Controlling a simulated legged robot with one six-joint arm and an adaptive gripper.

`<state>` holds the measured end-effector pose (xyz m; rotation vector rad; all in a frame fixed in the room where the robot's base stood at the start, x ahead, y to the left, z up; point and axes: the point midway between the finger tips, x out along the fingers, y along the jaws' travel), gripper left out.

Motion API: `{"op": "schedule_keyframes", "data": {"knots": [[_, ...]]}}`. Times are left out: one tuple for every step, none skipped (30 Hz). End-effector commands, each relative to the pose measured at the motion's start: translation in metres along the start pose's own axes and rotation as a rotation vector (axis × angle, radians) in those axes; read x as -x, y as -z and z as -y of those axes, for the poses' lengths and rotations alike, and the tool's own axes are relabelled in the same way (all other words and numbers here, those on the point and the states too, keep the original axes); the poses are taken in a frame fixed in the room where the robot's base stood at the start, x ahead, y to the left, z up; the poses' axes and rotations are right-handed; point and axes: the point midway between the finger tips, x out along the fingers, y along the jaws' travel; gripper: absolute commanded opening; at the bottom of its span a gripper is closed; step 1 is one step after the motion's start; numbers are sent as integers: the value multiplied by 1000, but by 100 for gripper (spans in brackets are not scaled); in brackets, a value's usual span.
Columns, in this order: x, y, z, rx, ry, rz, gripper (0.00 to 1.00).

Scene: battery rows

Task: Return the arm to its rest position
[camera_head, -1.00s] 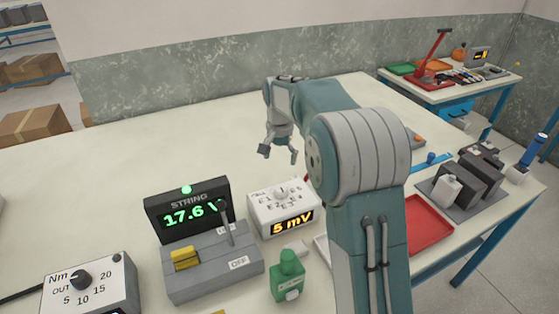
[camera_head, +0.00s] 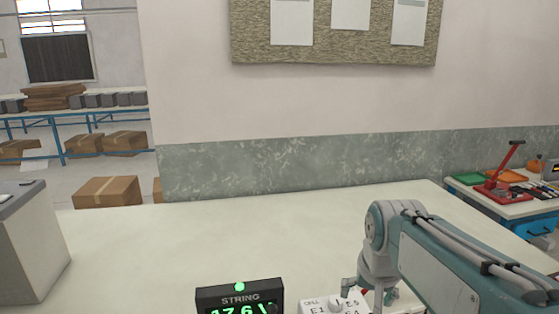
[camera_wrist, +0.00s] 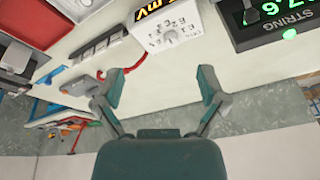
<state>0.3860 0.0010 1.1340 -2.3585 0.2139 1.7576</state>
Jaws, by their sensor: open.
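My arm reaches in from the lower right of the head view. My gripper (camera_head: 368,293) is low there, beside the white meter box (camera_head: 335,304), and partly cut off by the frame's bottom edge. In the wrist view my gripper (camera_wrist: 160,88) has its two fingers spread wide with nothing between them. The white meter box (camera_wrist: 170,25) shows beyond the fingertips, apart from them. The black STRING display (camera_wrist: 275,22) is at the upper right of the wrist view and at the bottom of the head view (camera_head: 240,297), with its green light on.
The pale table top (camera_head: 170,245) is bare across its back part. A grey box-like unit (camera_head: 30,240) stands at the left. A second bench with a red lamp (camera_head: 503,172) is at the right. A pinboard (camera_head: 335,30) hangs on the wall behind.

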Motion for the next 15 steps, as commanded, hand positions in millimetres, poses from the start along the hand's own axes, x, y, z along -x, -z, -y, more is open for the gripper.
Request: {"op": "schedule_keyframes", "data": {"knots": [[7, -16, -4, 23, 6, -24, 91], [10, -24, -6, 39, 8, -36, 91], [13, -35, -9, 58, 12, -53, 91], [14, -44, -11, 74, 14, -65, 91], [16, -52, -13, 88, 16, -77, 91], [17, -63, -16, 108, 18, -94, 91], [18, -72, -18, 122, 19, -107, 91], [18, -80, -20, 138, 21, -118, 91], [18, -91, -22, 157, 22, -135, 91], [18, -98, -24, 170, 23, -146, 91], [17, -105, -26, 182, 24, -156, 91], [16, -113, -28, 198, 24, -168, 91], [15, -118, -29, 208, 24, -176, 91], [14, -123, -30, 217, 24, -183, 91], [12, -127, -31, 226, 25, -191, 91]]}}
